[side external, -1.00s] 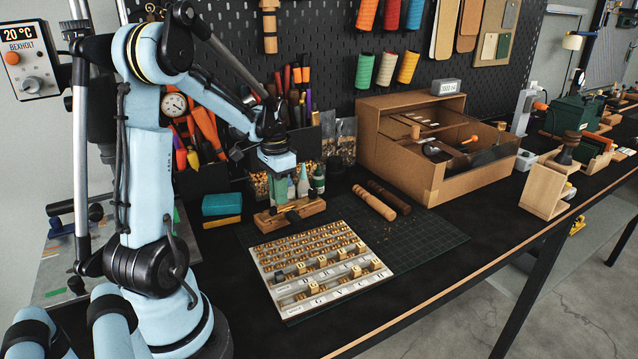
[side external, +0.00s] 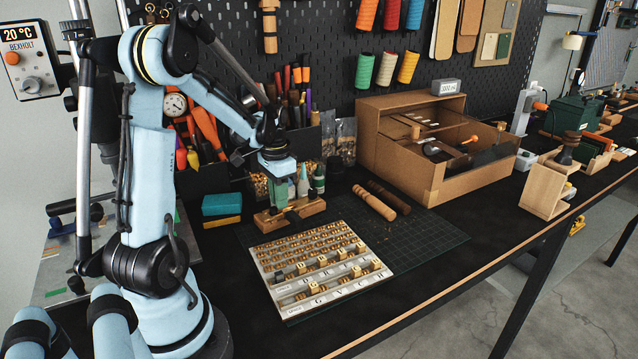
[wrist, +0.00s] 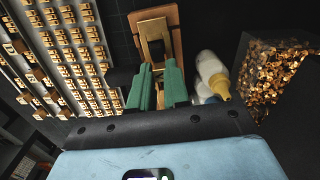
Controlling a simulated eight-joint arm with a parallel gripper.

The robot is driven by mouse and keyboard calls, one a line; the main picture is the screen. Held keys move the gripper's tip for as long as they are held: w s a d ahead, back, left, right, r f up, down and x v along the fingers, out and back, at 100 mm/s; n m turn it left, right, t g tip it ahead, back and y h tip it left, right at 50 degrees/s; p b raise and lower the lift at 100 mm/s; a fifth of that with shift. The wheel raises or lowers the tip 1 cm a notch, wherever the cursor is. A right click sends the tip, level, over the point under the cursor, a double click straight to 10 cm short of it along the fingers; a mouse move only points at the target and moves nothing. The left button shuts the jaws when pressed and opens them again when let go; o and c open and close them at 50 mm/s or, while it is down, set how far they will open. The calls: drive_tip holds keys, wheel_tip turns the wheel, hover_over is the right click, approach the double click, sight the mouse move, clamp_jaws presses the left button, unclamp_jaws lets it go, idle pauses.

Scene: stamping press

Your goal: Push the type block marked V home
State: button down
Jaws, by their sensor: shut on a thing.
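My gripper (side external: 281,191) points down over a wooden stand (side external: 308,207) at the tray's back left. Its green fingers also show in the wrist view (wrist: 158,84), close together at a brass holder (wrist: 153,27) on that stand. The gripper is shut on a small block at the near end of the holder. The fingers hide most of it. I take it to be the type block, but its letter V cannot be read. How deep it sits in the holder cannot be told.
A pale type tray (side external: 352,290) with rows of brass blocks lies on a dark cutting mat (side external: 430,238). Glue bottles (wrist: 212,75) and a bin of brass bits (wrist: 275,75) stand close beside the stand. Two wooden handles (side external: 374,202) lie to the right.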

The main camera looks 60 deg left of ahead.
drive_tip(key=shift+f, duration=0.65)
drive_tip(key=c, duration=1)
unclamp_jaws()
drive_tip(key=shift+r, duration=0.1)
drive_tip(key=shift+r, duration=3.4)
